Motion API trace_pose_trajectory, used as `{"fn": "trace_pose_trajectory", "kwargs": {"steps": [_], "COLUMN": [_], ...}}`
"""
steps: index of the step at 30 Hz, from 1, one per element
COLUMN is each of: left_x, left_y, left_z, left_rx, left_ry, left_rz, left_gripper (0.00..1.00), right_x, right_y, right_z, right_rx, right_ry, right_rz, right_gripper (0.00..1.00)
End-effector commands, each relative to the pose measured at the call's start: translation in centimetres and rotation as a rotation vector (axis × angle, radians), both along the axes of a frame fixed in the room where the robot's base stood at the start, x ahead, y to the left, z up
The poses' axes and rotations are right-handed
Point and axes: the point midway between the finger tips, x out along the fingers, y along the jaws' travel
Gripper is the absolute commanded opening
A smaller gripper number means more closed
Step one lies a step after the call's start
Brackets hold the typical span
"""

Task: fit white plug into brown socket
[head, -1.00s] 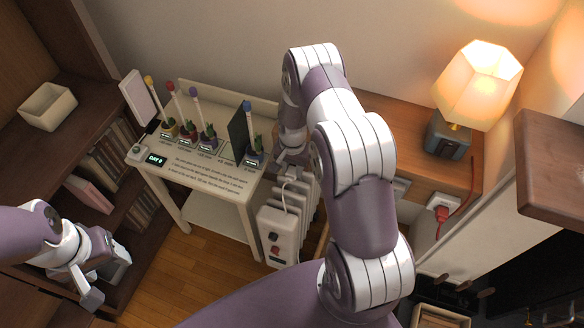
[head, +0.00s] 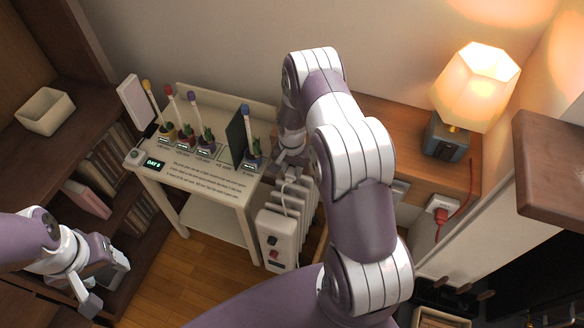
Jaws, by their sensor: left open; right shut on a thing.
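My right gripper (head: 288,160) is beyond my bent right arm, at the right end of the white table. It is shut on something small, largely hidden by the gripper. A white cord (head: 286,187) runs up to it from the white heater (head: 276,240), so the held thing appears to be the white plug, but its body is not clear. I cannot make out a brown socket; my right arm covers part of the wall and wooden ledge. My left gripper (head: 108,285) is open and empty at the lower left, beside the dark shelf.
The white table (head: 205,180) holds several small potted plants and a dark upright panel (head: 237,138). A lit lamp (head: 465,95) stands on the wooden ledge (head: 405,130). A red plug (head: 440,213) sits in a wall outlet at right. Wooden floor (head: 180,270) is clear below.

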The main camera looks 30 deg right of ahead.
Motion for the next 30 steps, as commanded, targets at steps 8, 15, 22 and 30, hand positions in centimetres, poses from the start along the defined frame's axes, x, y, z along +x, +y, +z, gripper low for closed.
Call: {"fn": "trace_pose_trajectory", "kwargs": {"steps": [8, 15, 22, 30], "left_x": [0.00, 0.00, 0.00, 0.00], "left_y": [0.00, 0.00, 0.00, 0.00], "left_z": [0.09, 0.10, -0.06, -0.26], "left_rx": [0.000, 0.000, 0.000, 0.000], "left_ry": [0.000, 0.000, 0.000, 0.000], "left_rz": [0.000, 0.000, 0.000, 0.000], "left_gripper": [0.62, 0.62, 0.62, 0.62], "right_x": [0.34, 0.26, 0.39, 0.80], "right_y": [-0.06, 0.02, -0.17, -0.55], "right_z": [0.26, 0.22, 0.16, 0.23], "right_rx": [-0.003, -0.003, -0.003, -0.004], "right_ry": [-0.010, -0.006, -0.005, -0.010], "right_rz": [0.000, 0.000, 0.000, 0.000], "right_gripper": [0.05, 0.05, 0.05, 0.05]}}
